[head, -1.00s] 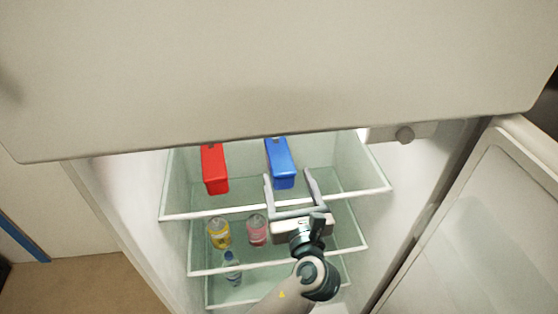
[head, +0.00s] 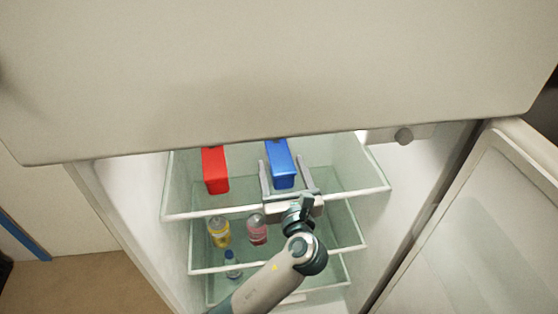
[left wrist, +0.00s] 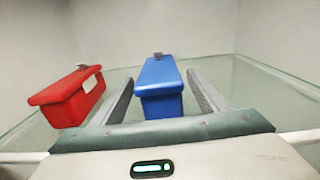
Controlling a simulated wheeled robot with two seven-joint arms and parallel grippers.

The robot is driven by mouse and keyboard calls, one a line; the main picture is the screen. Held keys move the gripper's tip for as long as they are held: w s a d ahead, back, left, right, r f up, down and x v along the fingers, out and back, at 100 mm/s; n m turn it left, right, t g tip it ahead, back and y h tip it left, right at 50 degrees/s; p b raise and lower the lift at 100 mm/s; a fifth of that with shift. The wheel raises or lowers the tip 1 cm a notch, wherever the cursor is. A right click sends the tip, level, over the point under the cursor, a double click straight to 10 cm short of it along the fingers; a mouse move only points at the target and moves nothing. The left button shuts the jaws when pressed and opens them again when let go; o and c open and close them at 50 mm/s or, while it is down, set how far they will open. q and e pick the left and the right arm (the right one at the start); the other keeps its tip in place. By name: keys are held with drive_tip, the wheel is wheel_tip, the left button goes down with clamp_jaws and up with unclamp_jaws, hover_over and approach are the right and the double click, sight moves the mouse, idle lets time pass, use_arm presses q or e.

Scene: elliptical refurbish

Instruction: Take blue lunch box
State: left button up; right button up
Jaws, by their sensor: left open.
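The blue lunch box (head: 281,165) stands on the top glass shelf of the open fridge. My left gripper (head: 280,164) is open, with one finger on each side of the blue lunch box. In the left wrist view the blue lunch box (left wrist: 161,88) sits between the two fingers (left wrist: 160,85), with its near end close to the palm. Gaps show on both sides of it, so the fingers do not appear to press on it. My right gripper is not in view.
A red box (head: 215,170) stands left on the same shelf; it also shows outside the left finger in the left wrist view (left wrist: 70,95). Yellow (head: 219,232) and pink (head: 257,229) drinks and a bottle (head: 232,264) are below. The open door (head: 480,220) is at right.

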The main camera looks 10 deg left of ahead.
use_arm(q)
drive_tip(key=c, duration=1.5)
drive_tip(key=shift+r, duration=0.15)
wheel_tip(320, 180, up, 10)
drive_tip(key=shift+f+p, duration=0.1)
drive_tip(key=shift+p, duration=0.2)
